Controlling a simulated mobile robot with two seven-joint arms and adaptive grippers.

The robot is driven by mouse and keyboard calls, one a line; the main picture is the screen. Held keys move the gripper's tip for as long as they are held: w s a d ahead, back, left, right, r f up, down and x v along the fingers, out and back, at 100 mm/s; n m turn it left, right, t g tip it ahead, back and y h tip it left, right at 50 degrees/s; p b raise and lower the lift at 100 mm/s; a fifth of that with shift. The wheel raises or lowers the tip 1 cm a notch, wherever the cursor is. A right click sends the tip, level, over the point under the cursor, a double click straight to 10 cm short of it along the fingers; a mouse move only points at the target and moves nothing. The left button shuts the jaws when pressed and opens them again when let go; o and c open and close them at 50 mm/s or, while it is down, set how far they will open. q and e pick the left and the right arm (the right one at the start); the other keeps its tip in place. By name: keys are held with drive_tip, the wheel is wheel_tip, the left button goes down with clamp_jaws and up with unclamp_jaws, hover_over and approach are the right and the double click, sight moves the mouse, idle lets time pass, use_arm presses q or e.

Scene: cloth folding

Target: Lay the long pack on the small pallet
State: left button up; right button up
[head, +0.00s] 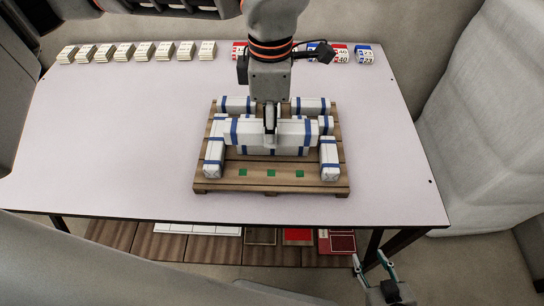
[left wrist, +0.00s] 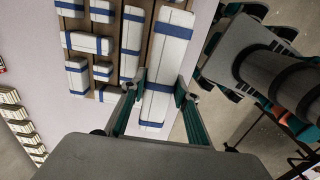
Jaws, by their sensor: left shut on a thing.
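My left gripper (head: 270,138) comes down from the top of the head view and is shut on the long pack (head: 250,131), a white bar with blue bands. The pack is level, lies crosswise and appears raised over the middle of the small wooden pallet (head: 222,186). In the left wrist view, the long pack (left wrist: 165,60) passes between the fingers of my left gripper (left wrist: 160,88). Several white, blue-banded packs lie on the pallet, one directly behind and below the held pack. My right gripper (head: 373,265) is open and empty beyond the table's front edge.
Bare slats with green marks (head: 271,173) show along the pallet's front. The table (head: 110,140) is clear on both sides of the pallet.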

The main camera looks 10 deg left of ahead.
use_arm(q)
hover_over(271, 173)
wheel_tip(271, 173, down, 9)
drive_tip(key=shift+r+b, duration=0.1)
drive_tip(key=shift+b, duration=0.3)
drive_tip(key=shift+f, duration=0.45)
wheel_tip(271, 173, down, 4)
drive_tip(key=shift+b, duration=0.3)
use_arm(e)
drive_tip(key=shift+w+d+f, duration=0.25)
drive_tip(key=shift+w+f, duration=0.1)
drive_tip(key=shift+f, duration=0.1)
use_arm(q)
drive_tip(key=o, duration=0.9)
drive_tip(key=shift+f, duration=0.15)
